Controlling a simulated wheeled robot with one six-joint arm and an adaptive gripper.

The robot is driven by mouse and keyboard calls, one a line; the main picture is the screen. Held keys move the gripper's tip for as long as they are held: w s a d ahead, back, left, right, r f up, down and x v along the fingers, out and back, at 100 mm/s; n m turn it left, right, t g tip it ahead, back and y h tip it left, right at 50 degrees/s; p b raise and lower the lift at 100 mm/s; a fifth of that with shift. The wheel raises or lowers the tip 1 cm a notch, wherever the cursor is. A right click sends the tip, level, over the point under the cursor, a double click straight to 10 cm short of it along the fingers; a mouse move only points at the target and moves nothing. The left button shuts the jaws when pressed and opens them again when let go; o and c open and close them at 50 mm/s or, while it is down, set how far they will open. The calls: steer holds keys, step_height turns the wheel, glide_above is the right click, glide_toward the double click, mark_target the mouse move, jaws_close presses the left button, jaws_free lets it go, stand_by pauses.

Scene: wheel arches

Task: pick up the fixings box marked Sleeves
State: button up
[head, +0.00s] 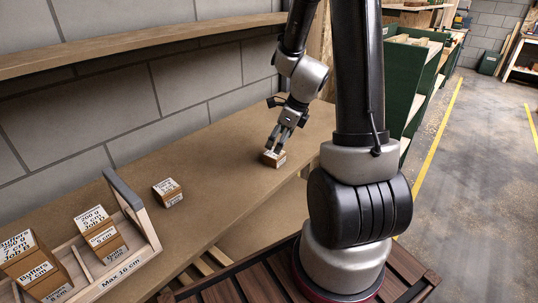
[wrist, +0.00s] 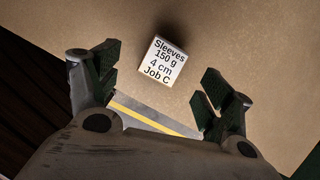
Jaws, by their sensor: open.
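The Sleeves box (wrist: 162,58) is a small brown box with a white label reading "Sleeves 150 g 4 cm Job C" in the wrist view. In the head view the small box (head: 274,158) under my gripper sits on the wooden bench near its right edge. My gripper (head: 285,139) is pointed down at this box. In the wrist view my gripper (wrist: 158,80) is open, with its dark fingers to the left and right of the box and a gap on both sides.
Another small box (head: 167,192) stands alone on the bench to the left. A wooden carrier (head: 124,264) marked "Max 10 cm" holds several labelled boxes, including Buffers (head: 38,273). A shelf (head: 120,49) runs along the wall above. The bench (head: 225,150) around the Sleeves box is clear.

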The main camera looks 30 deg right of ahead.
mark_target(274, 157)
steer(key=shift+w+d+m, duration=0.15)
steer(key=shift+m, duration=0.45)
steer(key=shift+w+d+m, duration=0.1)
steer(key=shift+w+m, duration=0.05)
steer(key=shift+m, duration=0.45)
steer(key=shift+f, duration=0.15)
steer(key=x, duration=0.7)
steer(key=shift+s+d+f, duration=0.1)
steer(key=shift+d+f, duration=0.1)
steer(key=shift+f, duration=0.1)
steer(key=shift+c, duration=0.4)
steer(key=c, duration=1.1)
